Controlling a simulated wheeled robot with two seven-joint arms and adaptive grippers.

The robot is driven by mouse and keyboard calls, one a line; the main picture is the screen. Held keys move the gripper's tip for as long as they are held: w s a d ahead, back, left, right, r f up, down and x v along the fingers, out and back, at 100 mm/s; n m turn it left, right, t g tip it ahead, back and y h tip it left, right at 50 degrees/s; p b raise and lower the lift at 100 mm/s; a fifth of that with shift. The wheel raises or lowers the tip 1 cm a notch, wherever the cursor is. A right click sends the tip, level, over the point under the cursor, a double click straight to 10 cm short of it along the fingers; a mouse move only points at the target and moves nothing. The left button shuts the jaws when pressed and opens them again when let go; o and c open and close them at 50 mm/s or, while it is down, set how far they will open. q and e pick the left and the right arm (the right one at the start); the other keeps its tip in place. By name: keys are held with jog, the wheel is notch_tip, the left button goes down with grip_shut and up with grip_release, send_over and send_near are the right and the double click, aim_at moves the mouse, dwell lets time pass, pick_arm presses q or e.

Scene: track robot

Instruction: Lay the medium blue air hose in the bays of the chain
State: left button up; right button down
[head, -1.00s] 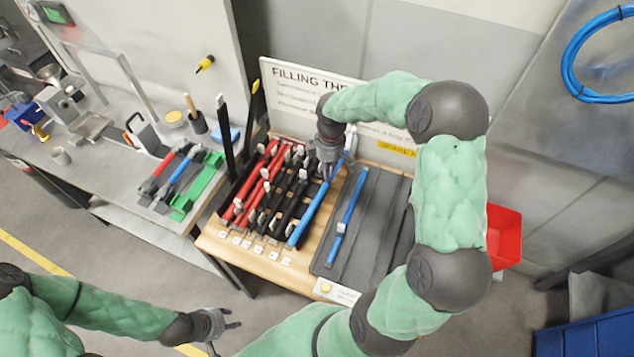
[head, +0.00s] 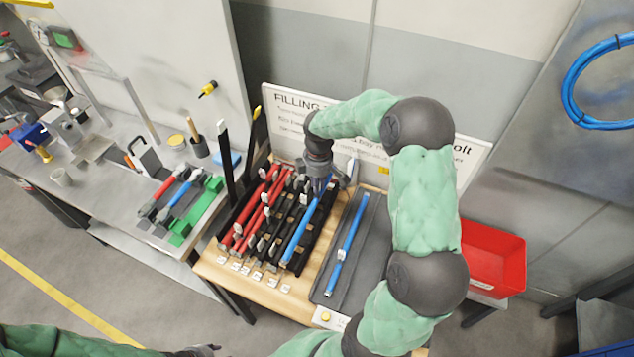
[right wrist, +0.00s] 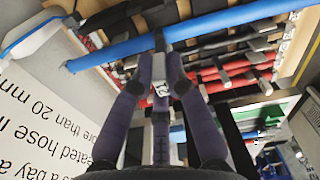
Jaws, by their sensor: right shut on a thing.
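The black chain (head: 231,213) lies on the wooden table with red hoses and black cables side by side in its bays. A blue hose (head: 303,238) lies lengthwise along the right side of the chain. My right gripper (head: 324,186) is shut on this hose near its far end. In the right wrist view the blue hose (right wrist: 215,24) crosses between the fingertips (right wrist: 160,50). I cannot tell whether it rests fully down in its bay. Another blue hose (head: 348,238) lies on the grey mat to the right. My left gripper (head: 205,351) barely shows at the bottom edge.
The grey mat (head: 366,262) has bare room beside its hose. A sign board (head: 283,110) stands behind the table. A red bin (head: 495,262) is at the right. A side bench (head: 88,195) with tools and coloured holders is at the left.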

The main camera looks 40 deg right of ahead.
aim_at(317, 201)
jog(key=shift+f+b, duration=2.85)
jog(key=shift+f, duration=1.85)
jog(key=c, duration=1.2)
grip_release()
jog(key=shift+o, duration=0.2)
notch_tip(317, 201, up, 12)
jog(key=shift+s+d+r, duration=0.1)
jog(key=shift+d, duration=0.05)
